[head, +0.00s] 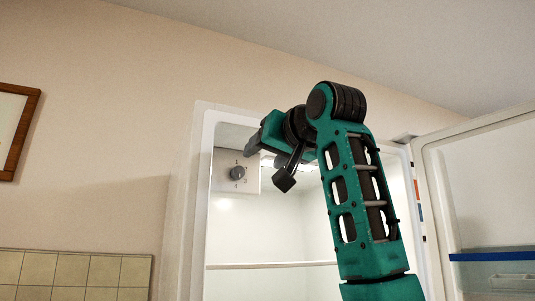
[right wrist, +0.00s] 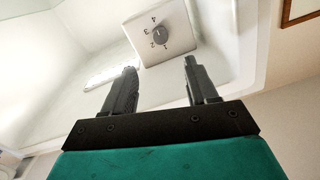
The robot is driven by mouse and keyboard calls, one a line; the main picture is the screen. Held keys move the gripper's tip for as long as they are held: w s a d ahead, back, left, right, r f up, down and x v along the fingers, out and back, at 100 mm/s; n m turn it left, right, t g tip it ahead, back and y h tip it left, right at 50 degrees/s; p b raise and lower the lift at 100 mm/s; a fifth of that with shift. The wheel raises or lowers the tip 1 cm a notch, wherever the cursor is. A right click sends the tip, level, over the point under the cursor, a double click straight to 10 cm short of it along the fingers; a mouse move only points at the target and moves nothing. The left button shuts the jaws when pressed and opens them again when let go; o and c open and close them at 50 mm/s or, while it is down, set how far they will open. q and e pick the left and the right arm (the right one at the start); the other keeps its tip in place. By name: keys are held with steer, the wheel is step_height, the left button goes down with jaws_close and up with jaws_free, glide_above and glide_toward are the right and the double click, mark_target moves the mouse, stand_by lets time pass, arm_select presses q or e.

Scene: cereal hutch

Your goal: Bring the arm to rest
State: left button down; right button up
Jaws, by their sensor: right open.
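My right arm, green and black, reaches up in front of an open white fridge (head: 207,150) in the head view. My right gripper (head: 253,146) is near the top of the fridge opening, above and slightly right of a grey dial (head: 238,173) on a white numbered panel. In the right wrist view the gripper (right wrist: 160,68) has its two dark fingers apart with nothing between them. The dial (right wrist: 160,34) shows beyond the fingertips, and I see no contact with it. My left gripper is not in view.
The fridge door (head: 480,170) stands open at the right, with a blue-edged shelf (head: 495,256) on it. A shelf edge (head: 270,265) crosses the fridge inside, which looks empty where visible. A picture frame (head: 20,130) hangs on the left wall above tiles (head: 75,272).

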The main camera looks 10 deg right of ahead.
steer(key=w+d+f, duration=0.1)
steer(key=w+f, duration=0.3)
steer(key=f, duration=0.3)
steer(key=w+d+f+g+h, duration=0.1)
steer(key=w+f, duration=0.2)
steer(key=f, duration=0.4)
steer(key=w+d+f, duration=0.1)
steer(key=w+f, duration=0.3)
steer(key=f, duration=0.4)
step_height(320, 180, down, 27)
steer(key=d+g+h, duration=0.1)
steer(key=d+g, duration=0.1)
steer(key=s+d+f+g, duration=0.1)
steer(key=s+f, duration=0.6)
steer(key=f, duration=0.4)
steer(key=s+f, duration=0.7)
steer(key=f, duration=0.5)
steer(key=s+f+n+g, duration=0.1)
steer(key=s+f, duration=0.4)
steer(key=s, duration=0.6)
steer(key=s+f+n+g, duration=0.1)
steer(key=s+f, duration=0.5)
steer(key=s, duration=0.5)
steer(key=shift+f+g, duration=0.25)
steer(key=shift+g, duration=0.05)
